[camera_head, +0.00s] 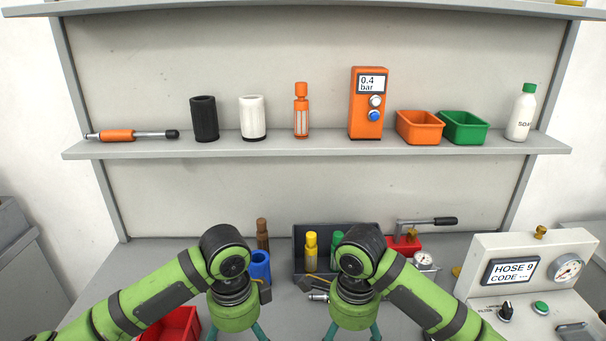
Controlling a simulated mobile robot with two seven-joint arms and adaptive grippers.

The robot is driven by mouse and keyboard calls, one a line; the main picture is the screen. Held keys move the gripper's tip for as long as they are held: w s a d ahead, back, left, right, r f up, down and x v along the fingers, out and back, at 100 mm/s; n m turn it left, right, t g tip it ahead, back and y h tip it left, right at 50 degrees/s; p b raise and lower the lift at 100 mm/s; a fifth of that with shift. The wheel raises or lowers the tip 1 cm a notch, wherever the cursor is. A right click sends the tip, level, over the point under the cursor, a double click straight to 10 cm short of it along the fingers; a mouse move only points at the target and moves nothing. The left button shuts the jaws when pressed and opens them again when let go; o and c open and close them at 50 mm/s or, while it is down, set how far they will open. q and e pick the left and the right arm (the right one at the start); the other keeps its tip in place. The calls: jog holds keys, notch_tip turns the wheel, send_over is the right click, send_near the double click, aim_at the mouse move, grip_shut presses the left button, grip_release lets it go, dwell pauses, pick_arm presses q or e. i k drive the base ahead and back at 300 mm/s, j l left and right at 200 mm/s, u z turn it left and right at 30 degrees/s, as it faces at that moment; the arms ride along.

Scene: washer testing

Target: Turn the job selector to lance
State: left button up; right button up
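A pale console (530,245) stands at the right of the bench. Its screen (511,270) reads "HOSE 9 CODE ---". My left gripper (236,334) and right gripper (353,334) point down at the bottom middle, well left of the console. Their teal fingers spread apart; the fingertips are cut off by the frame edge. I see nothing held.
The console also carries a green button (541,307) and a gauge (567,268). The shelf (320,148) above holds containers and an orange meter (367,100).

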aim_at(506, 312)
jog(key=k, duration=0.95)
